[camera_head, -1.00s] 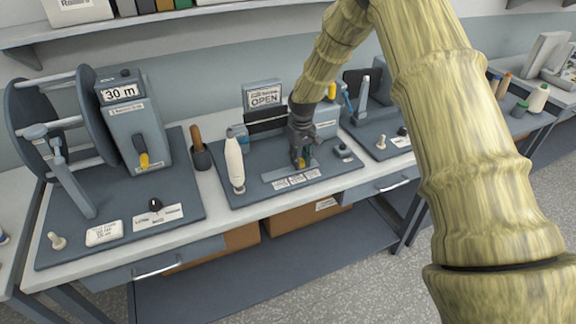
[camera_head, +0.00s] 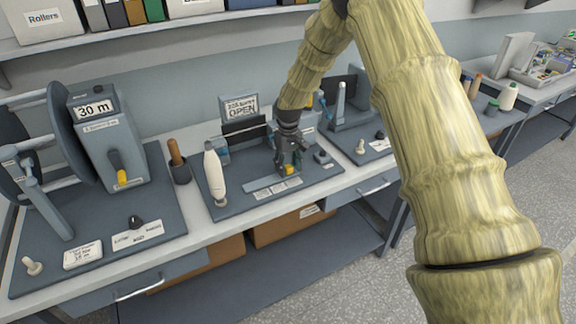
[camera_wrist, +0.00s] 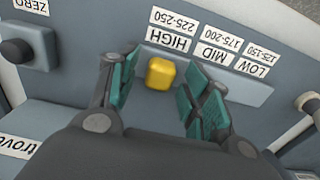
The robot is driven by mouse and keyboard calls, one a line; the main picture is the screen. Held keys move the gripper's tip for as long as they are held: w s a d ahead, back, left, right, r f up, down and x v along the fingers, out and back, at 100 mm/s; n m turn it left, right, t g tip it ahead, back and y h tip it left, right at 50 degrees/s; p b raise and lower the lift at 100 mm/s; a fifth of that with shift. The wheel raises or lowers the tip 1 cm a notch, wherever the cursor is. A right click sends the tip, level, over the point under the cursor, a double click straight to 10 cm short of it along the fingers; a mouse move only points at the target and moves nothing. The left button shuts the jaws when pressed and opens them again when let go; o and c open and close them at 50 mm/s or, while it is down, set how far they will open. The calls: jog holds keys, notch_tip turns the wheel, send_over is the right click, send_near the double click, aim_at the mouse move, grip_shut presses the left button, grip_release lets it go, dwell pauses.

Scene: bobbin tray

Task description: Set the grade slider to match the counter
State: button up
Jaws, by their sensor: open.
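The grade slider has a yellow knob (camera_wrist: 160,74) at the HIGH 225-250 end of its label strip (camera_wrist: 254,88). MID 175-200 and LOW 125-150 lie to its right in the wrist view. In the head view the knob (camera_head: 289,170) shows at my gripper. My gripper (camera_wrist: 157,85) is open, its teal-padded fingers on either side of the knob, with visible gaps. It also shows in the head view (camera_head: 286,168). A grey box (camera_head: 308,121) behind my gripper is partly hidden by my arm; I can read no counter value on it.
A winder (camera_head: 108,140) reading 30 m stands at left. A ZERO button (camera_wrist: 18,50) lies left in the wrist view.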

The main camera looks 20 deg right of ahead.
aim_at(288, 166)
notch_tip(288, 166, up, 12)
dwell(0.6)
dwell(0.4)
